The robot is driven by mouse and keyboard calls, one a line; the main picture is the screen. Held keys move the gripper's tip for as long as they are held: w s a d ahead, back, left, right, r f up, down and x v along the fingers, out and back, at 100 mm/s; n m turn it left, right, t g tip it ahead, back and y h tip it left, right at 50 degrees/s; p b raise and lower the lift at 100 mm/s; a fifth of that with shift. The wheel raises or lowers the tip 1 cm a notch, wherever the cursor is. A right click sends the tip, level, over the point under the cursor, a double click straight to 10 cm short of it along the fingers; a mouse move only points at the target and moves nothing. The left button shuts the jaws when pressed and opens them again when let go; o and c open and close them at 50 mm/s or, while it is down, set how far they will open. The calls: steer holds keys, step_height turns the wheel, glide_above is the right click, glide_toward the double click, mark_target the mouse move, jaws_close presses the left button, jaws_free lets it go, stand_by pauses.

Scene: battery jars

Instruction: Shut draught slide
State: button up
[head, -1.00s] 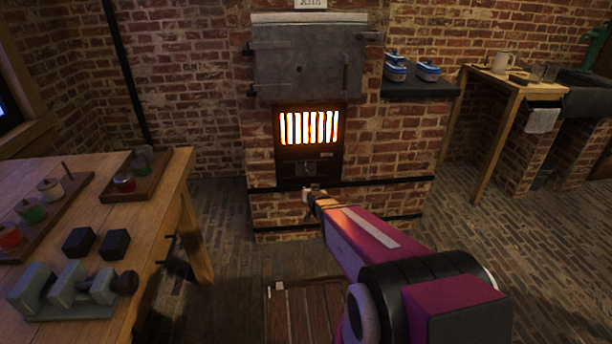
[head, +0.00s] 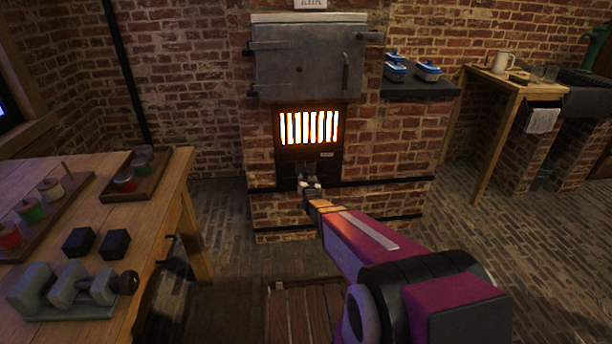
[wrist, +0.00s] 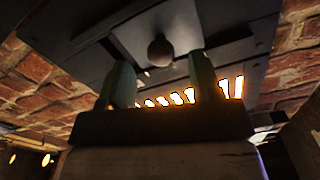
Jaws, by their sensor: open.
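The draught slide (head: 305,167) is a small dark plate in the kiln front, below the glowing grate (head: 309,128). In the wrist view its round brown knob (wrist: 160,50) stands out from a grey plate (wrist: 150,22). My gripper (head: 309,184) is just in front of the slide and hides its lower part in the head view. In the wrist view my gripper (wrist: 160,80) is open, with one finger on each side of the knob's line. The knob shows just beyond the fingertips, and I cannot tell whether either finger touches it.
The grey kiln door (head: 308,62) is shut above the grate. A wooden table (head: 165,215) with jars and blocks stands at left. A shelf (head: 420,92) with blue-and-white dishes is at right. Slatted boards (head: 300,312) lie on the floor below my arm.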

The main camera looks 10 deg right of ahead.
mark_target(315, 170)
steer(key=w, duration=0.4)
steer(key=shift+w, duration=0.4)
jaws_close()
steer(key=shift+d, duration=2.45)
jaws_free()
steer(key=shift+d, duration=0.15)
steer(key=shift+s, duration=0.2)
